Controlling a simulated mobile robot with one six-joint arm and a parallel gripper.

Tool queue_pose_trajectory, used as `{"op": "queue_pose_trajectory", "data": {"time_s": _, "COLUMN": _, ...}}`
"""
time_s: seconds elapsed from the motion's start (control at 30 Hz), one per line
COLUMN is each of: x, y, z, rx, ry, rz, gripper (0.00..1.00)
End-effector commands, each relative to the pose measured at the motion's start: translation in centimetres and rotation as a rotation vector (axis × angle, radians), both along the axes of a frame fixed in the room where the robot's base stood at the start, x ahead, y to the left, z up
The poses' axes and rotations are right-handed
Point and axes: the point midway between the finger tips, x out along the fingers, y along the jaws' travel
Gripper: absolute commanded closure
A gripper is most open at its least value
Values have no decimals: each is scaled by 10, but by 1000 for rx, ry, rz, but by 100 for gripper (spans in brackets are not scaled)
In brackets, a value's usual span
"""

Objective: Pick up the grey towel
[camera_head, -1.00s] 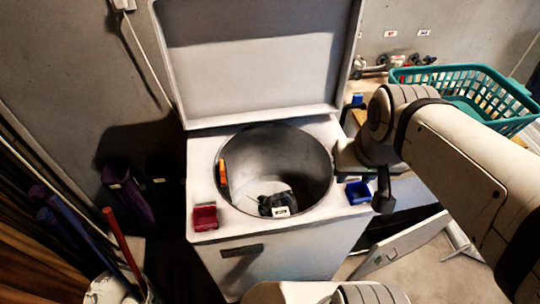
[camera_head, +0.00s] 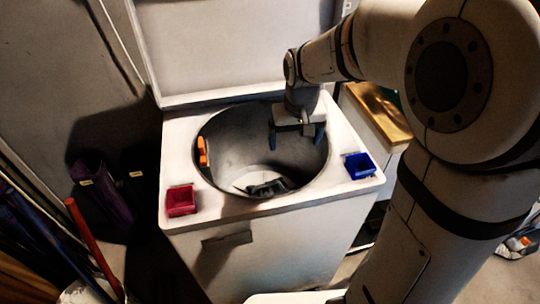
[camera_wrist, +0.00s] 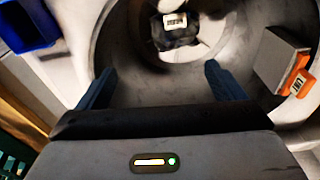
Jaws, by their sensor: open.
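A dark grey, crumpled cloth (camera_head: 267,188) with a white label lies at the bottom of the open washer drum (camera_head: 232,125). I take it for the grey towel, and it also shows at the top of the wrist view (camera_wrist: 176,34). My gripper (camera_head: 296,137) points down at the mouth of the drum, toward its far right side. Its two blue fingers are apart with nothing between them. In the wrist view my gripper (camera_wrist: 158,76) is clear of the cloth, which lies beyond the fingertips.
An orange-marked item (camera_head: 203,152) is at the drum's left wall; the wrist view shows it as a grey block with an orange label (camera_wrist: 297,78). A red bin (camera_head: 180,201) and a blue bin (camera_head: 359,166) sit on the washer top. The raised lid (camera_head: 235,45) stands behind.

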Motion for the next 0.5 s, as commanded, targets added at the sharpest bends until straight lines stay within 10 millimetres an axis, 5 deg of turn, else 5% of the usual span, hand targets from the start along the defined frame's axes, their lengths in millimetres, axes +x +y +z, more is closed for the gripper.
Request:
{"op": "queue_pose_trajectory", "data": {"time_s": 0.03, "x": 18, "y": 9, "z": -51, "rx": -4, "ry": 25, "rz": 14, "gripper": 11}}
{"op": "queue_pose_trajectory", "data": {"time_s": 0.2, "x": 61, "y": 34, "z": -139, "rx": -11, "ry": 75, "rz": 49, "gripper": 11}}
{"op": "queue_pose_trajectory", "data": {"time_s": 0.33, "x": 81, "y": 48, "z": -186, "rx": -15, "ry": 102, "rz": 67, "gripper": 11}}
{"op": "queue_pose_trajectory", "data": {"time_s": 0.5, "x": 91, "y": 56, "z": -214, "rx": -18, "ry": 118, "rz": 77, "gripper": 11}}
